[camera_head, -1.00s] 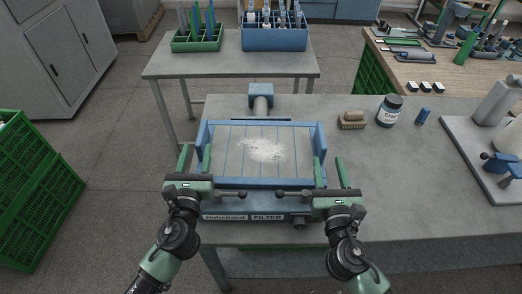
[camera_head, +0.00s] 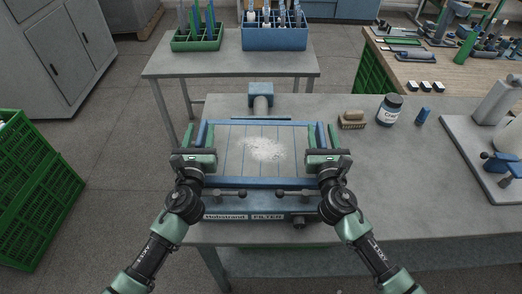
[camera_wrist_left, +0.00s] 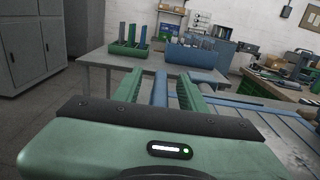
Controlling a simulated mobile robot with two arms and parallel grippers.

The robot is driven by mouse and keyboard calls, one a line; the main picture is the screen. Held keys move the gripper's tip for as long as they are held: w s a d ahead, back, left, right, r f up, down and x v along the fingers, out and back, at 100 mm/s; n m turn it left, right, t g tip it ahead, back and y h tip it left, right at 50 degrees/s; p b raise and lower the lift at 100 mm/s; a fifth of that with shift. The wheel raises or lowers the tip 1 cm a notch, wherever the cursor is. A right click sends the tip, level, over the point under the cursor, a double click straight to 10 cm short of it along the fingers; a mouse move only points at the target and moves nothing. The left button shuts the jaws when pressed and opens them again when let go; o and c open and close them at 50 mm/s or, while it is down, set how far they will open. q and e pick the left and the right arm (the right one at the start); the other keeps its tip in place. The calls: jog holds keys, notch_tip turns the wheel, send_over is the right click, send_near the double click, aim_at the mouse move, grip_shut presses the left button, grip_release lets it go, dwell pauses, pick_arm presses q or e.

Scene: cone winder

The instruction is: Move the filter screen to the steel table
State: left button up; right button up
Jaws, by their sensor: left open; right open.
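The filter screen (camera_head: 229,159) is a blue-framed panel with white lint at its middle, on the blue filter housing (camera_head: 225,207) labelled "FILTER". My left gripper (camera_head: 199,134) is open at the left side of the frame; in the left wrist view its green fingers (camera_wrist_left: 158,88) stand on either side of a blue rail, and contact cannot be told. My right gripper (camera_head: 327,134) is open at the frame's right side, its fingers around the blue edge there. A grey table (camera_head: 226,66), likely the steel table, stands behind.
The back table holds a green divided crate (camera_head: 196,44) and a blue one (camera_head: 275,40); its front strip is bare. A brush (camera_head: 352,121), a dark jar (camera_head: 390,110) and a blue piece (camera_head: 423,116) stand right of the filter. A green crate (camera_head: 35,190) is at the left.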

pick_arm(q)
grip_shut()
pick_arm(e)
grip_shut()
pick_arm(q)
jog(key=shift+a, duration=0.15)
pick_arm(e)
jog(key=shift+s+a, duration=0.15)
dwell(0.7)
pick_arm(q)
jog(key=shift+r, duration=0.15)
pick_arm(e)
jog(key=shift+r, duration=0.1)
